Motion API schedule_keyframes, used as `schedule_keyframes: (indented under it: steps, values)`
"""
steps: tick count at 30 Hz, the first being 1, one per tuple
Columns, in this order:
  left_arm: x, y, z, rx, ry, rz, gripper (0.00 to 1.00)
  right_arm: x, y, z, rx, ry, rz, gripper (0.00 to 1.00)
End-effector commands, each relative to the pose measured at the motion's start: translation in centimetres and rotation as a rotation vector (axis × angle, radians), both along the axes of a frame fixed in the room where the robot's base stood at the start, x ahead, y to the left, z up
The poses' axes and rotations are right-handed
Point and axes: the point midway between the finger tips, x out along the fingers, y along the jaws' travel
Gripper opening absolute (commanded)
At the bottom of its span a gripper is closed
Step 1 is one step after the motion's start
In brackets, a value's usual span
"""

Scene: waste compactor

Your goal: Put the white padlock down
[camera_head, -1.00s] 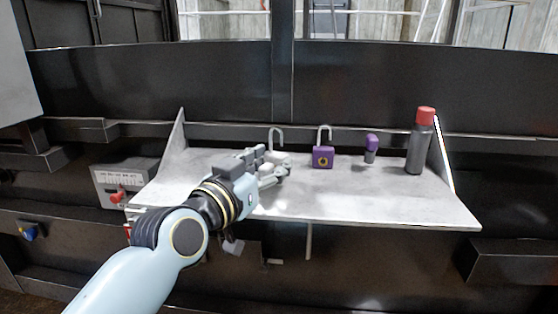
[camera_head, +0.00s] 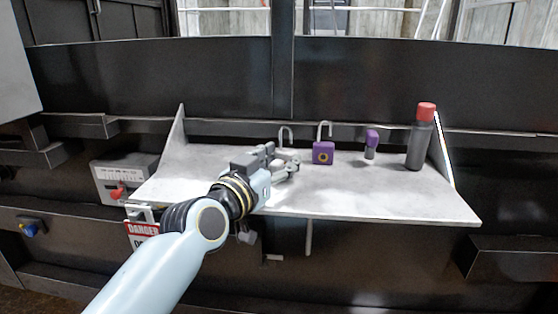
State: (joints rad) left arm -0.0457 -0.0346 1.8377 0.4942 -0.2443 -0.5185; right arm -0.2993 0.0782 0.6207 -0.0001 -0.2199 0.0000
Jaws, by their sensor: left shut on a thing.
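The white padlock (camera_head: 286,136) is at the fingers of my left gripper (camera_head: 286,160), over the middle-left of the grey shelf (camera_head: 390,195). Its open grey shackle stands up behind the fingers. Its body is mostly hidden by the gripper. My left gripper is shut on the padlock, and the padlock looks upright. I cannot tell whether it touches the shelf. My right gripper is not in view.
A purple padlock (camera_head: 323,153) with an open shackle stands close to the right. A purple-topped small item (camera_head: 371,143) and a dark bottle with a red cap (camera_head: 420,137) stand further right. The shelf front is clear. A control box (camera_head: 124,180) is at left.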

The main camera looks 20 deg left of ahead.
Motion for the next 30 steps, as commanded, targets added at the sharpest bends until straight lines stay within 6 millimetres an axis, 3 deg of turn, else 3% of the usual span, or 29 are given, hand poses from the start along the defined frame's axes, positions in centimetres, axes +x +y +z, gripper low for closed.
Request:
schedule_keyframes:
  steps: [1,6,17,30]
  values:
    - [0.0,0.0,-0.3,0.0,0.001,0.0,0.43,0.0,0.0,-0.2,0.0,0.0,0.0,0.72]
    - [0.0,0.0,-0.1,0.0,0.001,0.0,0.65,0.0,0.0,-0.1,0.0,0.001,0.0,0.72]
    - [-0.1,0.0,0.3,0.0,0.001,0.0,0.65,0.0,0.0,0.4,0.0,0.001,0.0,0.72]
    - [-9.2,1.0,0.0,0.002,0.003,-0.001,0.65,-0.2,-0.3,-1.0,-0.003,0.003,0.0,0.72]
